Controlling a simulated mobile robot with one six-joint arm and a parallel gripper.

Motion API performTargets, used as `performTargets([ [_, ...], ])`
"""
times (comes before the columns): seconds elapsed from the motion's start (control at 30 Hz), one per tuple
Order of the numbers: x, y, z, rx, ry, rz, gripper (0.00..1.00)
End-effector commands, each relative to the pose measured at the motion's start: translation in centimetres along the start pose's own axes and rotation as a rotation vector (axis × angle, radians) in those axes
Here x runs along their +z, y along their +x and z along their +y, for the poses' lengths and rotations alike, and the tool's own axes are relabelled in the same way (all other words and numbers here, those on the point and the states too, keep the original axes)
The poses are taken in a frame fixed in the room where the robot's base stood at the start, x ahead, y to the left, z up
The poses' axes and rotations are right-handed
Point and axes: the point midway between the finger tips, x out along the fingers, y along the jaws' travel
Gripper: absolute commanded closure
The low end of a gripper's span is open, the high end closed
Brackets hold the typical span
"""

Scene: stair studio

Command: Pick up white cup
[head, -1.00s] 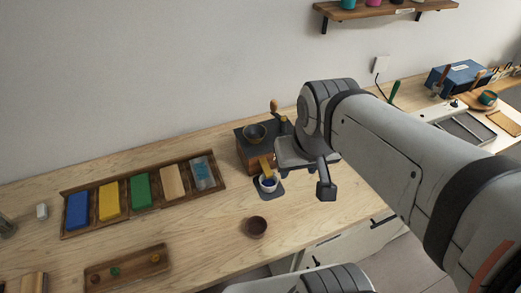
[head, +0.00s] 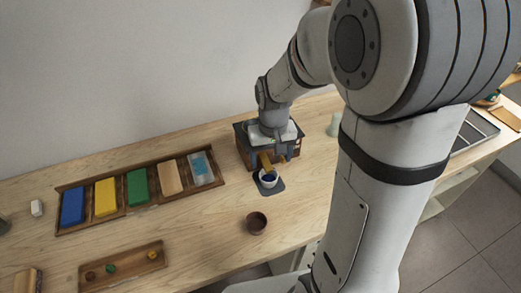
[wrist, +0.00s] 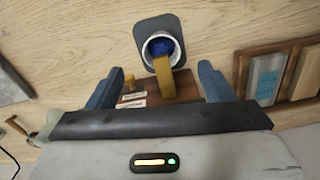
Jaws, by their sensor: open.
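The white cup (head: 268,180), with a blue inside, stands on a dark grey pad (head: 272,190) in front of a wooden box (head: 297,150). In the wrist view the cup (wrist: 150,53) shows at the top, on the pad (wrist: 143,28). A yellow strip (wrist: 165,80) runs from the box side to the cup's rim and partly covers its opening. My gripper (head: 279,157) is over the box, behind the cup. In the wrist view my gripper (wrist: 162,76) is open, with its fingers apart on either side of the strip; the cup is beyond the fingertips.
A dark brown cup (head: 257,223) stands in front of the pad. A divided wooden tray (head: 148,208) with coloured blocks lies to the left, and a small wooden tray (head: 122,280) is nearer. A pale cup-like object (head: 334,124) stands right of the box.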

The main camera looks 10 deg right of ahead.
Motion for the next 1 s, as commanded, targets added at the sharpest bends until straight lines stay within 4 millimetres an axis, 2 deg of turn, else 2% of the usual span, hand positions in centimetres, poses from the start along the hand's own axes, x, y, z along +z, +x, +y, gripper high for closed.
performTargets([
  [0.03,-0.3,0.9,-0.1,0.0,-0.001,-0.012,0.25],
  [0.17,-0.8,1.9,-0.2,0.0,-0.002,-0.023,0.25],
  [0.47,-0.7,4.8,-0.2,0.0,-0.002,-0.025,0.25],
  [0.8,-0.8,8.9,-0.2,0.0,-0.002,-0.025,0.25],
  [1.0,-0.8,9.4,-0.2,0.0,-0.002,-0.022,0.25],
])
